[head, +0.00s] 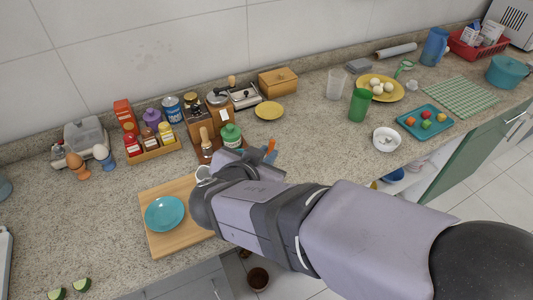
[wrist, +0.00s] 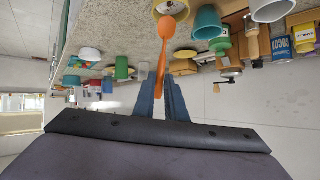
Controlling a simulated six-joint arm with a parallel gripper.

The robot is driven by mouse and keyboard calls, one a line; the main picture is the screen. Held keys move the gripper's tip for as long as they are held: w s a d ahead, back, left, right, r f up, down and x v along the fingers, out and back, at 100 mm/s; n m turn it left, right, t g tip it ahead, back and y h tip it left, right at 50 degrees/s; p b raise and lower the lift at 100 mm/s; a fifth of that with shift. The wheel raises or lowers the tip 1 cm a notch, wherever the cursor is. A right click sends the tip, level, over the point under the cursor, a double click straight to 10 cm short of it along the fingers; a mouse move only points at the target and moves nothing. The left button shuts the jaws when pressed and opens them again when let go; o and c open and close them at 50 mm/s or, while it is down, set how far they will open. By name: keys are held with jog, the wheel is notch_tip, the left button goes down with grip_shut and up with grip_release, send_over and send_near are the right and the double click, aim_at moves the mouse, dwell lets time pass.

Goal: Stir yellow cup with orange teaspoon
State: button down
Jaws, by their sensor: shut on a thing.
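The orange teaspoon (wrist: 166,29) is held between the blue-grey fingers of my gripper (wrist: 163,68). Its bowl end points toward the top of the wrist view. A yellow cup (wrist: 172,8) is cut off at the top edge there, and the spoon's bowl overlaps its edge in the picture; I cannot tell whether they touch. In the head view a short orange part of the teaspoon (head: 271,146) shows beside my gripper (head: 260,154), which my arm mostly hides. I cannot make out the yellow cup in the head view.
A teal cup (wrist: 207,22) and a white mug (wrist: 269,10) are close by in the wrist view. In the head view, a green-lidded jar (head: 231,136) stands behind my wrist, and a wooden board (head: 150,226) with a teal plate (head: 164,214) lies left.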

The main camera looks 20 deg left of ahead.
jog(key=shift+s+a+f+b, duration=0.15)
jog(key=shift+f+b, duration=0.9)
jog(key=shift+b, duration=0.2)
jog(key=shift+s+a+f+b, duration=0.15)
jog(key=shift+f+b, duration=0.85)
jog(key=shift+b, duration=0.25)
jog(key=shift+s+a+f+b, duration=0.1)
jog(key=shift+a+b, duration=0.05)
jog(key=shift+b, duration=0.4)
jog(key=shift+s+a+f+b, duration=0.1)
jog(key=shift+b, duration=0.25)
jog(key=shift+d+b, duration=0.2)
jog(key=shift+b, duration=0.7)
